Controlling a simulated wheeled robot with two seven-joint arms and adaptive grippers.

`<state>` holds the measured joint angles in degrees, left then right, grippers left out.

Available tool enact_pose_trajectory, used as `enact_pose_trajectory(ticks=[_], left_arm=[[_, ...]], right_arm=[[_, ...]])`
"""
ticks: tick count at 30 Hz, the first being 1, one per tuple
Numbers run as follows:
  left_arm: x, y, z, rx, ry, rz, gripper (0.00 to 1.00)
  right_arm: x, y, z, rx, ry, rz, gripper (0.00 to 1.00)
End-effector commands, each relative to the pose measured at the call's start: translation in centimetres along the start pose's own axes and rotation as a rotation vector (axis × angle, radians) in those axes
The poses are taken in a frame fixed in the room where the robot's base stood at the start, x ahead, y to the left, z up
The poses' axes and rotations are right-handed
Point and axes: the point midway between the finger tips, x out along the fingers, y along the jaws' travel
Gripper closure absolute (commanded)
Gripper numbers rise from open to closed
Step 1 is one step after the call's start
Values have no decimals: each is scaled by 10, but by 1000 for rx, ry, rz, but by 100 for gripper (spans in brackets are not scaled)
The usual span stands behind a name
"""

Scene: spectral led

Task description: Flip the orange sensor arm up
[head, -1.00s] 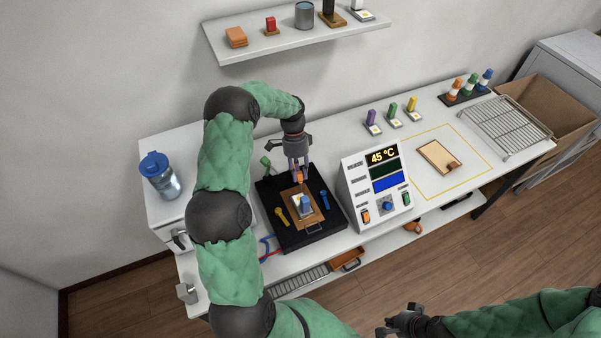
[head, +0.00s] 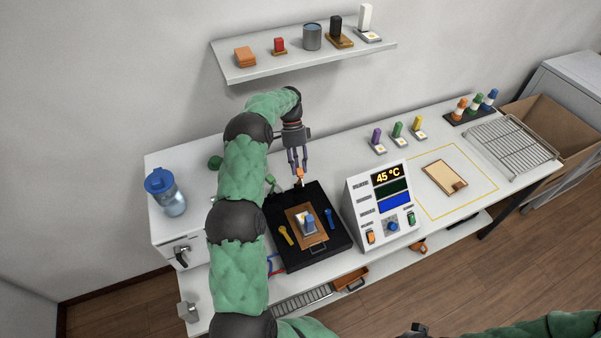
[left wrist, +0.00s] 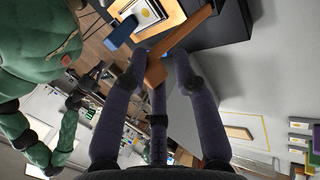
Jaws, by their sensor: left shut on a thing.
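The orange sensor arm (head: 300,173) shows at the back edge of the black base (head: 283,252), partly hidden by my fingers. My left gripper (head: 299,167) is shut on its end from above. In the left wrist view, the orange arm (left wrist: 187,33) runs from upper right down to its block-like end between the fingertips (left wrist: 158,68). A wooden board (head: 296,214) with a blue-topped piece (head: 309,221) lies on the base, in front of the gripper. My right gripper (head: 418,328) is cut off at the bottom edge, so its jaws cannot be read.
A yellow lever (head: 286,235) and a blue lever (head: 330,219) flank the board. A control box (head: 365,210) reading 45 °C stands just right of the base. A blue-lidded jug (head: 166,192) stands left. A shelf (head: 300,62) hangs on the wall behind.

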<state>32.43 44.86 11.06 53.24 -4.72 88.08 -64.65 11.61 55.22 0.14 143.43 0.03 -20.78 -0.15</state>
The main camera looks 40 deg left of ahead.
Motion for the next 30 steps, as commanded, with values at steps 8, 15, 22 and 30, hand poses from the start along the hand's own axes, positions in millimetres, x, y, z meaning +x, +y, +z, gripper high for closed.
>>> enact_pose_trajectory(ticks=[8, 15, 22, 30], left_arm=[[-3, -17, 5, -5, -7, -5, 100], [-3, -21, 5, -5, -9, -3, 100], [-2, -21, 5, -5, -10, 0, 100], [-2, -20, 4, -4, -11, 3, 53]], right_arm=[[3, 1, 0, 0, 0, 0, 100], [4, 1, 0, 0, 0, 0, 100], [4, 1, 0, 0, 0, 0, 100], [4, 1, 0, 0, 0, 0, 100]])
